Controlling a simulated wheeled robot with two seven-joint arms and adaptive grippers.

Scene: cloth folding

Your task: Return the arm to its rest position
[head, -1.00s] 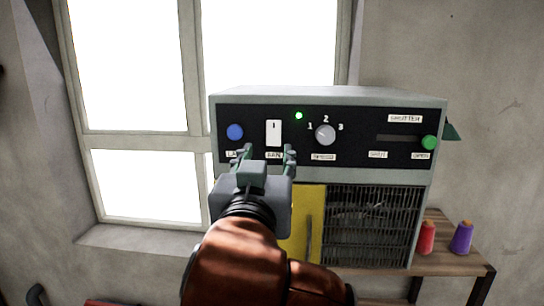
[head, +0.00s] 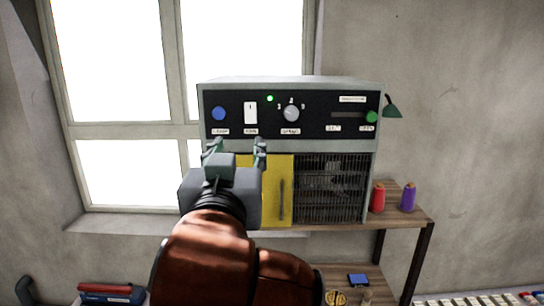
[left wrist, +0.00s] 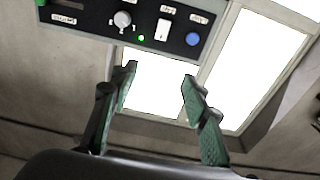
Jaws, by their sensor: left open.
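My left gripper (head: 233,150) is open and empty, raised in front of the lower left of a grey machine (head: 290,84) with a black control panel. Its two green fingers stand apart in the left wrist view (left wrist: 155,95), with nothing between them but wall and window behind. The panel carries a blue button (head: 219,114), a white switch (head: 250,112), a round dial (head: 291,113), a lit green lamp (head: 270,98) and a green slider knob (head: 371,116). The fingers appear apart from the panel. My right gripper is not in view.
A yellow door (head: 270,185) and a dark grille (head: 330,188) are below the panel. Red (head: 378,198) and purple (head: 408,197) spools stand on the wooden shelf (head: 420,218). A bright window (head: 120,60) is behind.

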